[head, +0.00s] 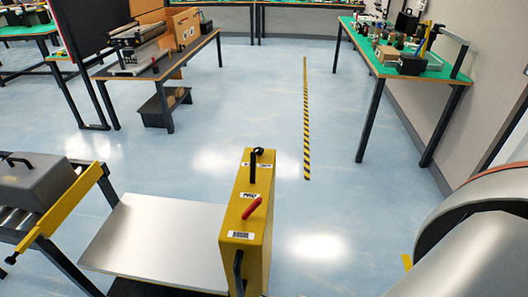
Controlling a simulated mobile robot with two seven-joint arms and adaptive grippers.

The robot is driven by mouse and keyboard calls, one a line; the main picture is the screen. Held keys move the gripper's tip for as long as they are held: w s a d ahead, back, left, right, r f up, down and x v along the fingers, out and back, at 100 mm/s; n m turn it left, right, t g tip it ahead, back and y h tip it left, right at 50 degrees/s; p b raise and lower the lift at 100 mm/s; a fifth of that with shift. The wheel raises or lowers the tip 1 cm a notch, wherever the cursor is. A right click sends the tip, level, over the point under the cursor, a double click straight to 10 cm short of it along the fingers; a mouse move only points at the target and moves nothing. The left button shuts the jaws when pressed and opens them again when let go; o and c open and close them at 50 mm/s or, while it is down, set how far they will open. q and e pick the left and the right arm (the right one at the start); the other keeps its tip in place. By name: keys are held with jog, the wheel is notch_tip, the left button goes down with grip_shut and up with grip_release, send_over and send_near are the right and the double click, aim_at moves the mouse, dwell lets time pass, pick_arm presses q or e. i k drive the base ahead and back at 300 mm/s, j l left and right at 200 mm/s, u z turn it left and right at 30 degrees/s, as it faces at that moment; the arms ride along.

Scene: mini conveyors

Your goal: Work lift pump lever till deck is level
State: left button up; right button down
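A yellow lift column (252,225) stands at the bottom centre in the head view. A black lever (254,168) stands upright near its far end, and a shorter red lever (252,207) slants on its top nearer me. I cannot read the labels beside them to tell which is the pump lever. The lift's flat silver deck (150,240) is left of the column, bare, and looks lower than the roller conveyor (12,212) beside it. Neither gripper is in view; part of my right arm fills the bottom right corner.
A grey case (38,183) with a black handle sits on the conveyor, behind a yellow bar (72,205). A dark table (160,66) stands at the upper left and a green-topped table (440,73) at the right. The blue floor with a striped line (306,120) is clear between them.

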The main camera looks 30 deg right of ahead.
aim_at(253, 154)
jog(key=l+u, duration=0.35)
jog(key=l, duration=0.65)
jog(key=l+u, duration=0.1)
jog(key=l, duration=0.55)
